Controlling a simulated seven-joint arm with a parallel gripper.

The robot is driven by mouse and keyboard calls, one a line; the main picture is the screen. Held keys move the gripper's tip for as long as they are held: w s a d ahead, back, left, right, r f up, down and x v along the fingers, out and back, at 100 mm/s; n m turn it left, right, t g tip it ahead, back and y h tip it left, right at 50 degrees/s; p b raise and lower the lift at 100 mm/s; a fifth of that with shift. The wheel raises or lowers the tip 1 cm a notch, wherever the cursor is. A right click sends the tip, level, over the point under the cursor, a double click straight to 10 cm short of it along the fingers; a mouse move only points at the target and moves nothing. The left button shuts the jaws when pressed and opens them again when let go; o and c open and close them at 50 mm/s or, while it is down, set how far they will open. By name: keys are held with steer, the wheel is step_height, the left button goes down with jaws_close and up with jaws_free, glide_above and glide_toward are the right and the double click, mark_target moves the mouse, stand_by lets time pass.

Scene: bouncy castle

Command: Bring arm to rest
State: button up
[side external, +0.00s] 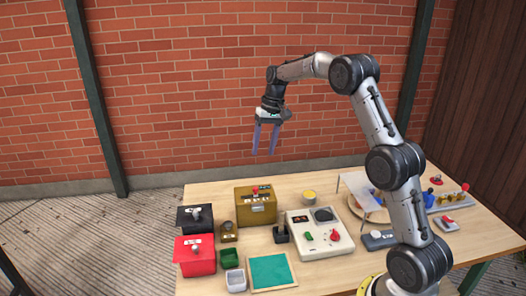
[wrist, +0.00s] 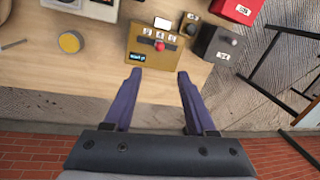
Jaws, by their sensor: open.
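My gripper (side external: 265,138) hangs well above the back of the table, fingers pointing down, open and empty. In the wrist view my gripper (wrist: 160,100) shows its two purple fingers spread apart with nothing between them. My arm arches up from its base at the table's right front and reaches left. The brass-coloured box (side external: 256,206) with a red knob on top stands on the table below my gripper. It also shows in the wrist view (wrist: 148,58), beyond the fingertips and apart from them.
A brick wall (side external: 180,90) stands behind. Air around my gripper is clear.

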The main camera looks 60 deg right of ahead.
steer(key=s+a+r+n+t, duration=0.1)
steer(key=s+a+r, duration=0.2)
steer(key=a+r, duration=0.35)
steer(key=s+a+r+n+t, duration=0.1)
steer(key=s+a+r+n, duration=0.15)
steer(key=a+r, duration=0.4)
steer(key=s+a+r+n+t+h, duration=0.1)
steer(key=s+a+r, duration=0.15)
steer(key=s, duration=0.35)
steer(key=s+a+r+t, duration=0.1)
steer(key=s+a+r, duration=0.15)
steer(key=s, duration=0.35)
steer(key=s+a+f+n, duration=0.1)
steer(key=s+f, duration=0.4)
steer(key=s, duration=0.2)
steer(key=s+a+f+n, duration=0.1)
steer(key=s+f, duration=0.4)
steer(key=s, duration=0.3)
steer(key=shift+a+f+h, duration=0.25)
steer(key=shift+f+h, duration=0.1)
steer(key=shift+h, duration=0.05)
